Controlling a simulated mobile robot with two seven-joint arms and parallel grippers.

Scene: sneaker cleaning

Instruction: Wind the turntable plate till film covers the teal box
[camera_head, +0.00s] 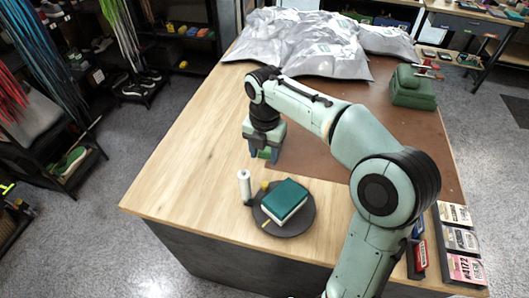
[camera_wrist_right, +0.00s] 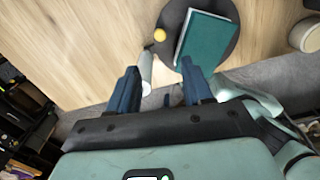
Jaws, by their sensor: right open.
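The dark round turntable plate (camera_head: 304,222) lies near the table's front edge. The teal box (camera_head: 287,197), with pale sides, sits on it; the box also shows in the right wrist view (camera_wrist_right: 208,38). A small yellow knob (camera_head: 265,186) stands at the plate's rim. An upright white roll (camera_head: 244,184), which looks like the film roll, stands just left of the plate. I see no film on the box's top. My right gripper (camera_head: 264,156) points down, open and empty, behind the plate and apart from the box and knob. My left gripper is out of view.
Silver plastic bags (camera_head: 300,45) cover the far end of the table. A green case (camera_head: 413,88) sits at the back right on a brown mat (camera_head: 378,105). Cards (camera_head: 462,240) stand at the right edge. The table's left side is clear.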

